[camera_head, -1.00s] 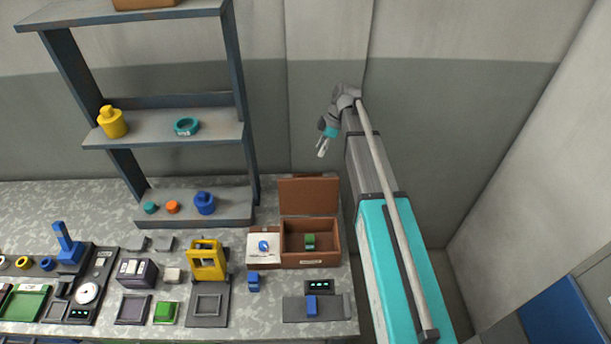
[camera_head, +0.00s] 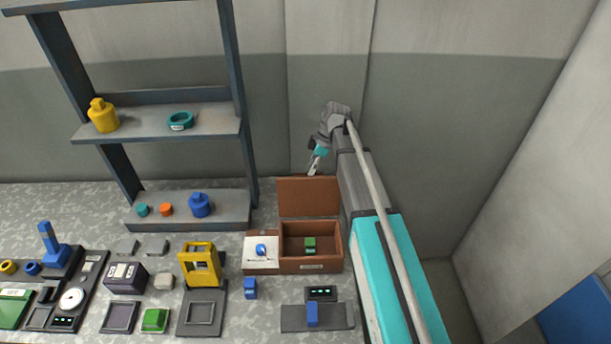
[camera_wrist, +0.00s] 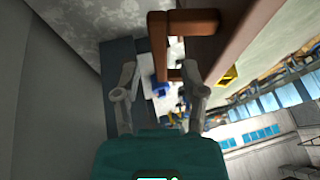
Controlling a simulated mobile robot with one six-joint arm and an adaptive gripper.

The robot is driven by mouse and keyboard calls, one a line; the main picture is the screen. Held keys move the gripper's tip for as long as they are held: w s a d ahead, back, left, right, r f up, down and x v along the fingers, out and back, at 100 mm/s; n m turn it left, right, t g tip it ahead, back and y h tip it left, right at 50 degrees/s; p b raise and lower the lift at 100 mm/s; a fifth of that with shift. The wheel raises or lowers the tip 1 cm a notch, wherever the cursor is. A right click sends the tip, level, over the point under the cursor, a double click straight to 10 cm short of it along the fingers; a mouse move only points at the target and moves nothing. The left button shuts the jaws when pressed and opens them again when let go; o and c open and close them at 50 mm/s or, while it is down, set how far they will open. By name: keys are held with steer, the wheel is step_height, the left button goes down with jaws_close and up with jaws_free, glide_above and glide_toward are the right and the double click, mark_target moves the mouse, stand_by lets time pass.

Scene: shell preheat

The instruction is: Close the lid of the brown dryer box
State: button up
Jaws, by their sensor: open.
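The brown dryer box (camera_head: 291,267) stands on the bench, with a green block (camera_head: 310,244) inside it. Its lid (camera_head: 307,196) is open and stands up at the back of the box. My gripper (camera_head: 312,172) is behind and above the lid's top edge, pointing down; I cannot tell from this view whether it touches the lid. In the wrist view my gripper (camera_wrist: 160,95) has its two fingers spread with nothing between them. Brown parts of the box (camera_wrist: 215,42) show beyond and to the right of the fingers.
A white card with a blue mark (camera_head: 261,248) lies left of the box. A grey shelf (camera_head: 160,122) stands to the left at the back. A small blue block (camera_head: 250,289) and a dark plate with a blue block (camera_head: 312,315) are in front. Walls stand behind and right.

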steer(key=shift+b+x, duration=0.4)
steer(key=shift+x, duration=0.4)
steer(key=shift+r, duration=0.1)
steer(key=shift+c, duration=0.2)
jaws_close()
steer(key=shift+a, duration=0.35)
